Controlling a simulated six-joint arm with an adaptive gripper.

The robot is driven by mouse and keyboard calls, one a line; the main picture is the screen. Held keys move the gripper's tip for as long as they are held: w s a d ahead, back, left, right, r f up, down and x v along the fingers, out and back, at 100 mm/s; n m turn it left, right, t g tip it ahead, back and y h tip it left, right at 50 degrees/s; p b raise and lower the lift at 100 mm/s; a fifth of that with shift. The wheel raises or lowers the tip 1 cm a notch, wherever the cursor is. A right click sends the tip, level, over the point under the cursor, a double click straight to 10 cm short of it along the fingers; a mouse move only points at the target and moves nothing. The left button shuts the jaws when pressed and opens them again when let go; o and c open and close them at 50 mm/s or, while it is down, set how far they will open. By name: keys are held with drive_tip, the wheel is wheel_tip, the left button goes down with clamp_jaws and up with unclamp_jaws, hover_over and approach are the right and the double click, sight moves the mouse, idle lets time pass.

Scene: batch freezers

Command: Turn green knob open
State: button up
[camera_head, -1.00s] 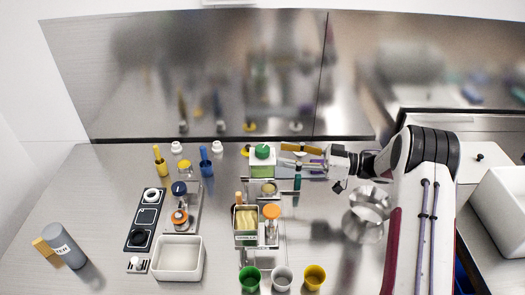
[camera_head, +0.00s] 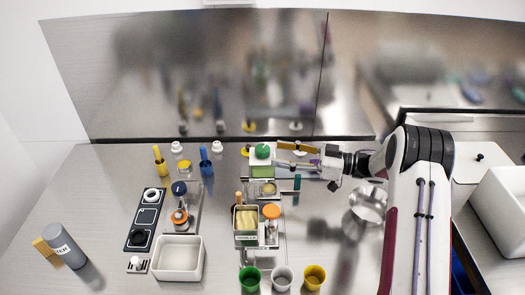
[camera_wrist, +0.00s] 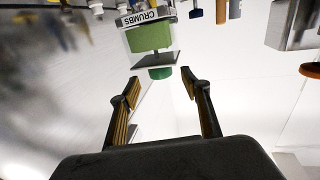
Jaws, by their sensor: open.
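The green knob (camera_head: 263,151) sits on top of the clear-walled container with green contents (camera_head: 262,170) near the back of the table. In the wrist view the picture is upside down: the green knob (camera_wrist: 161,73) shows beyond my fingertips, on the container (camera_wrist: 150,37) labelled CRUMBS. My gripper (camera_head: 284,164) comes in from the right, just beside the container. In the wrist view my gripper (camera_wrist: 163,85) has its two fingers spread wide with nothing between them. The knob lies roughly between the finger lines, slightly beyond the tips. I cannot tell whether either finger touches it.
In front stands a second dispenser with yellow contents (camera_head: 246,220) and an orange knob (camera_head: 271,212). Green (camera_head: 250,279), white (camera_head: 282,279) and yellow (camera_head: 314,278) cups stand at the front. A metal bowl (camera_head: 368,205) is to the right. A white bin (camera_head: 178,258) stands left.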

sight(270, 152)
drive_tip(key=shift+x, duration=3.2)
drive_tip(key=c, duration=1.1)
